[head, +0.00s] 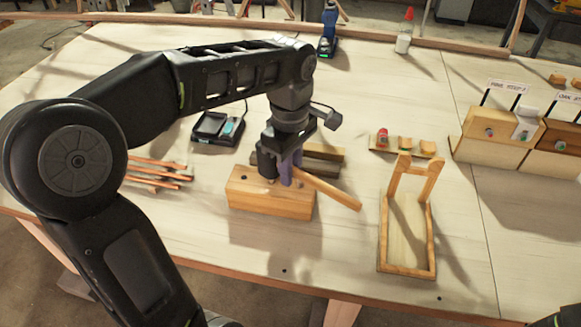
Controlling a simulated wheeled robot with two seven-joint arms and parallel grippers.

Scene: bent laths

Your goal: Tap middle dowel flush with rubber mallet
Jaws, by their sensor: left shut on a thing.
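My left gripper (286,167) reaches down over the wooden block (270,203) near the table's middle. It is shut on the mallet, whose pale wooden handle (333,193) slants down to the right past the block's right end. Dark and purplish parts crowd together at the jaws, so I cannot clearly separate the mallet head from the fingers. A dark round spot (243,177) shows on the block's top at the left. The middle dowel is hidden or too small to make out behind the gripper. My right gripper is not in view.
Thin wooden strips (158,174) lie left of the block. A black tray-like device (218,128) sits behind it. A wooden frame (407,235) stands to the right, with small pieces on a strip (403,145) behind. Wooden boxes (490,138) stand at the far right.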

